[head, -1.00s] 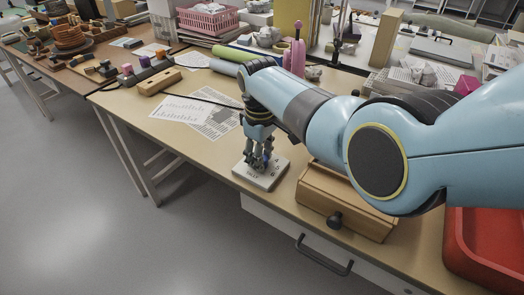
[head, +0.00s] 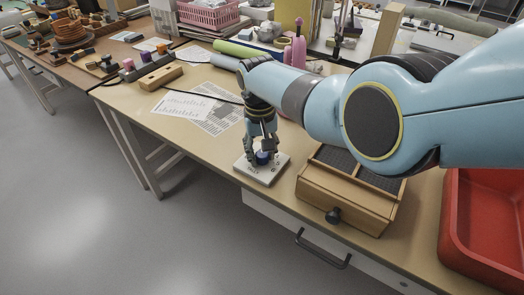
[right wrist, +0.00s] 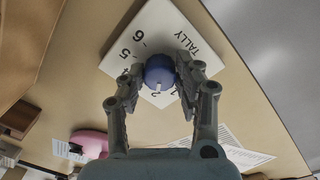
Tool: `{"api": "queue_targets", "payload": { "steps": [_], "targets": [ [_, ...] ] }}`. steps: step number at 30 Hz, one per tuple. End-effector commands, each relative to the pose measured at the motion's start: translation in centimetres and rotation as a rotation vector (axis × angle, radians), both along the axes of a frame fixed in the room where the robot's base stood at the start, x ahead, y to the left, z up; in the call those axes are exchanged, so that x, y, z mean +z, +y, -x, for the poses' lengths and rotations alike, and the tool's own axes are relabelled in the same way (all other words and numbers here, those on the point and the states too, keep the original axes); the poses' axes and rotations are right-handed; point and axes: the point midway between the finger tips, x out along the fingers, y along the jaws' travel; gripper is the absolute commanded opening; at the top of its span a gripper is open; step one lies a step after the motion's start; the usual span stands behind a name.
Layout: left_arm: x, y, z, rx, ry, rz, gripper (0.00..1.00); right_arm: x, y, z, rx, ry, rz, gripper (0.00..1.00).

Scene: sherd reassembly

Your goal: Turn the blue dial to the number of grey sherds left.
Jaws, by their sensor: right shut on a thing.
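The blue dial (head: 262,158) stands on a white plate (head: 247,172) on the near table. In the right wrist view the dial (right wrist: 159,69) has a white mark on its lower side, and the plate (right wrist: 140,28) reads TALLY, with 6, 5 and 2 legible around the dial. The white mark points toward the 2; part of the scale is hidden. My right gripper (head: 262,148) points down and is shut on the dial, one finger on each side. I cannot pick out grey sherds with certainty. My left gripper is not in view.
A wooden box (head: 345,197) with a dark knob stands right of the plate. A red tray (head: 449,225) is at the right edge. Printed sheets (head: 187,104) and a wooden block (head: 160,78) lie to the left. The table's front edge is close to the plate.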

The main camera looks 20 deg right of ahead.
Motion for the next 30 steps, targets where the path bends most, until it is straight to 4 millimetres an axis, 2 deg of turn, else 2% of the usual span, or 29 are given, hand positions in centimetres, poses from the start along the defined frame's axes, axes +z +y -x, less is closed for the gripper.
{"api": "queue_targets", "payload": {
  "steps": [17,18,21,23,30],
  "targets": [
    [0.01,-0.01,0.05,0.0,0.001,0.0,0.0,-0.01,0.03,-0.02,-0.034,-0.001,-0.001,0.01],
    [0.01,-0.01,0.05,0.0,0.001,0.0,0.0,-0.01,0.03,-0.02,-0.034,-0.001,-0.001,0.35],
    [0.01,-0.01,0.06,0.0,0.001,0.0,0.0,-0.01,0.03,-0.01,-0.034,-0.001,-0.001,0.49],
    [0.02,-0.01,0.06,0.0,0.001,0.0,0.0,-0.01,0.03,-0.01,-0.034,-0.001,-0.001,0.56],
    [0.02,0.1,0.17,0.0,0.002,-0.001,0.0,0.02,0.03,-0.02,-0.033,-0.001,0.0,0.56]
  ]
}}
